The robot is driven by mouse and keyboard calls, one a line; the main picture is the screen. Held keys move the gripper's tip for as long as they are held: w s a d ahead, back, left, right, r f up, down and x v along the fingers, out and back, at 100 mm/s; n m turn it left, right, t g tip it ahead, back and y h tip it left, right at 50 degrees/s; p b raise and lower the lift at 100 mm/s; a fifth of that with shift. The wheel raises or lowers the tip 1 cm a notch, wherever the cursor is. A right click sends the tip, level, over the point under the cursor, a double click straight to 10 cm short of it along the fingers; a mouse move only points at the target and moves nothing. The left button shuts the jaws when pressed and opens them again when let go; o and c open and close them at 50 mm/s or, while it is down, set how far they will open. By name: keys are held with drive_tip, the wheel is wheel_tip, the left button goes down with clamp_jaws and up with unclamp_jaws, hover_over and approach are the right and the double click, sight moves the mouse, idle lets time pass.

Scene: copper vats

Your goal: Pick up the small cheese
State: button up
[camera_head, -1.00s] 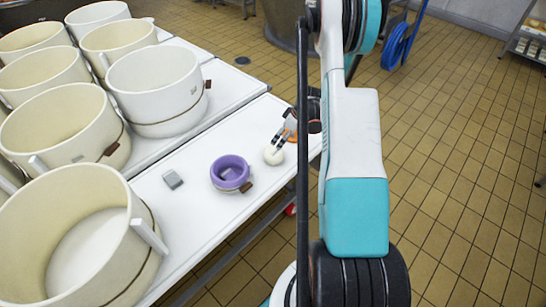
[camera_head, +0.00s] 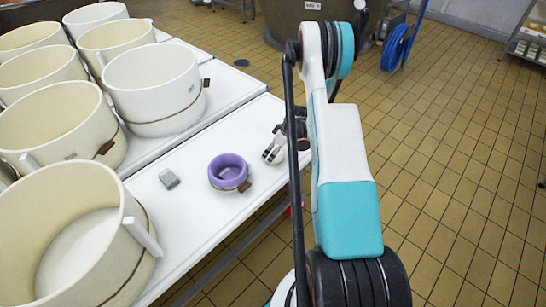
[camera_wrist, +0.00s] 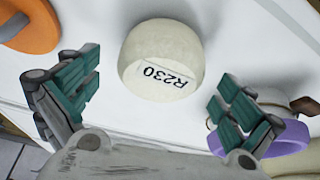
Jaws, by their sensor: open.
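The small cheese (camera_wrist: 163,60) is a pale round piece with a label reading R230. It stands on the white table in the wrist view, just beyond and between my fingers. My gripper (camera_wrist: 150,105) is open, with one green-padded finger on each side and nothing between the pads. In the head view my gripper (camera_head: 273,152) is at the table's right part, over the cheese, which it mostly hides there. I cannot tell whether a finger touches the cheese.
A purple cup (camera_head: 228,172) stands left of my gripper. A small grey block (camera_head: 169,179) lies further left. An orange round thing (camera_wrist: 30,25) is near the cheese. Several large cream tubs (camera_head: 153,88) crowd the left side. The white table (camera_head: 205,212) is bare at the front.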

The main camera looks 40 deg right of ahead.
drive_tip(key=shift+b+x, duration=0.3)
drive_tip(key=shift+x, duration=0.95)
drive_tip(key=shift+r, duration=0.1)
drive_tip(key=c, duration=1.5)
drive_tip(key=shift+o, duration=0.2)
drive_tip(key=shift+r, duration=0.1)
